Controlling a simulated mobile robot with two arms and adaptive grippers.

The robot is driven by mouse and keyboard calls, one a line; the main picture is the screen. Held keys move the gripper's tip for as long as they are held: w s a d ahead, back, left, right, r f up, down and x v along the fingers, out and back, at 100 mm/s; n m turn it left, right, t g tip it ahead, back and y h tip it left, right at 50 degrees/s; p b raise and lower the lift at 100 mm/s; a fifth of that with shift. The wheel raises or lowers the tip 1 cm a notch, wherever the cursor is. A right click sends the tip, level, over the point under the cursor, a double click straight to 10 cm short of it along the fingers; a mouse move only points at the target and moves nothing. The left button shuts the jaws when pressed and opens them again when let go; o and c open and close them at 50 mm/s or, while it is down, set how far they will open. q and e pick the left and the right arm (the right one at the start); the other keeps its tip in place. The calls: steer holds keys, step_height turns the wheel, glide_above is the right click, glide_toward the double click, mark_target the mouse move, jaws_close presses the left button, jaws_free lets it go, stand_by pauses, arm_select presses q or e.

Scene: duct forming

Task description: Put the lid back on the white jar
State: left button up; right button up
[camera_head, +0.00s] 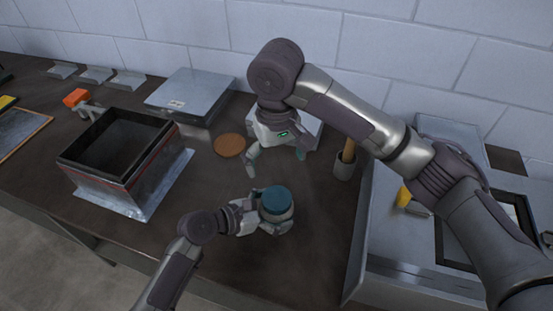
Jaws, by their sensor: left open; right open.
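The white jar (275,218) stands on the dark bench, close in front of my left gripper. A round teal lid (277,199) covers its top and looks level; I cannot tell whether it is fully seated. My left gripper (262,220) is open at the jar's left and lower side, its fingers partly hidden by the jar. My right gripper (277,161) is open and empty, pointing down behind the jar, apart from the lid.
A brown round disc (229,145) lies left of my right gripper. An open square metal duct (118,165) stands at left, with a flat grey box (188,95) behind. A grey cup with a wooden handle (344,166) is at right. Bench below the disc is clear.

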arm_select(q)
steer(key=v, duration=1.2)
steer(key=shift+f, duration=0.1)
